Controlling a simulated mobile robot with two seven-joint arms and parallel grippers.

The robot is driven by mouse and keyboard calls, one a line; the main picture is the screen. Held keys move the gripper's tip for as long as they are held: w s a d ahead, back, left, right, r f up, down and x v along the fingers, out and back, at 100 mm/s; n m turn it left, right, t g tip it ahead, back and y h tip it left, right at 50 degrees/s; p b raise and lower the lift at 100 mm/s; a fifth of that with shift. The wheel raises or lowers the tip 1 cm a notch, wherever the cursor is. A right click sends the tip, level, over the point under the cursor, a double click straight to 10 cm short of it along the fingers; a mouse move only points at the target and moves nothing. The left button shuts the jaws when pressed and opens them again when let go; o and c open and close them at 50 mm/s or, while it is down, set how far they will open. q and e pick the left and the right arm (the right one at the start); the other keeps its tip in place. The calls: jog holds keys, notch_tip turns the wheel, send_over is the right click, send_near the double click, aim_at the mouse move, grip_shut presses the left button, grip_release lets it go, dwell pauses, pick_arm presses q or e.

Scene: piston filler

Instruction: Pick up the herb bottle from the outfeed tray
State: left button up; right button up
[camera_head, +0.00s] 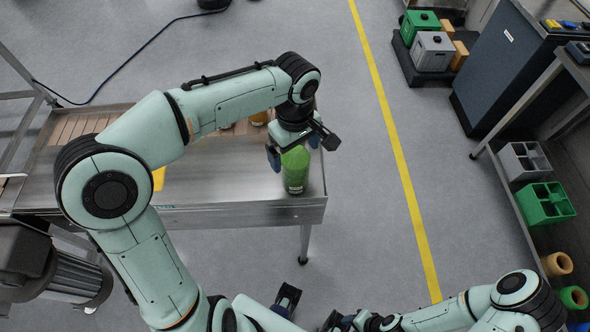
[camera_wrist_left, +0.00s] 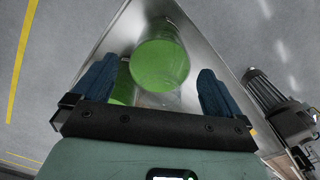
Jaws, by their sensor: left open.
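The herb bottle (camera_head: 295,172), green with a darker label, stands upright at the right end of the metal outfeed tray (camera_head: 225,188). My left gripper (camera_head: 301,148) is open above and around its top, one finger on the left and one to the upper right. In the left wrist view, the round green bottle (camera_wrist_left: 160,62) shows just beyond and between the spread blue fingers of the left gripper (camera_wrist_left: 155,88). Contact cannot be made out. Another green patch shows beside the left finger; what it belongs to is unclear. My right gripper (camera_head: 318,312) is low at the bottom edge, partly cut off.
A yellow item (camera_head: 158,178) also shows there. Open floor with a yellow line (camera_head: 400,165) lies right of the tray. Grey and green crates (camera_head: 545,203) sit on a shelf at far right.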

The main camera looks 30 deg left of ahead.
pick_arm(q)
jog(key=shift+f, duration=0.1)
grip_shut()
dwell(0.4)
